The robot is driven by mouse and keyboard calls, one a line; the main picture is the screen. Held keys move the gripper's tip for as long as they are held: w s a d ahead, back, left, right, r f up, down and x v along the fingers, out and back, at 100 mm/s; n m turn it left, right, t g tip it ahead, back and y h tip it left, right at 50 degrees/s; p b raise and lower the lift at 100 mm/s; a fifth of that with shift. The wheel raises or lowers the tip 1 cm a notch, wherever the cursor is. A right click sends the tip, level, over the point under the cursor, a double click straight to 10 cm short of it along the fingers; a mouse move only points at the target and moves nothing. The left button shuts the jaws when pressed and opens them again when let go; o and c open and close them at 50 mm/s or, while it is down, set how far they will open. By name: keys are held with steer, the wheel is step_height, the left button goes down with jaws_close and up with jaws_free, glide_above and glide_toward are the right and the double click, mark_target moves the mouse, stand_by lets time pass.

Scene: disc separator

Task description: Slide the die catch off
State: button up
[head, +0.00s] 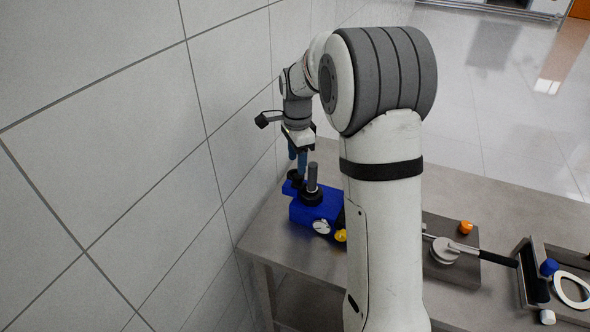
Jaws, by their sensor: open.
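My gripper (298,163) points down at the left end of the table, with its two blue fingers apart and nothing seen between them. It is just above and behind a blue machine (305,213), close to a black round part (295,175) at its back left. I cannot tell whether the fingers touch that part. A dark upright post with a black collar (312,195) stands on the machine. A white round dial (321,227) and a yellow knob (340,236) are on its front. My arm hides the machine's right side. I cannot make out which part is the die catch.
The metal table (262,238) has a tiled wall (150,130) close on its left. Right of my arm are a dark plate with a black-handled lever tool (470,248), an orange knob (466,227), and a tray (530,285) near a white ring (572,290).

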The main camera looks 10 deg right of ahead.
mark_target(297, 175)
steer(key=shift+f, duration=2.4)
jaws_close()
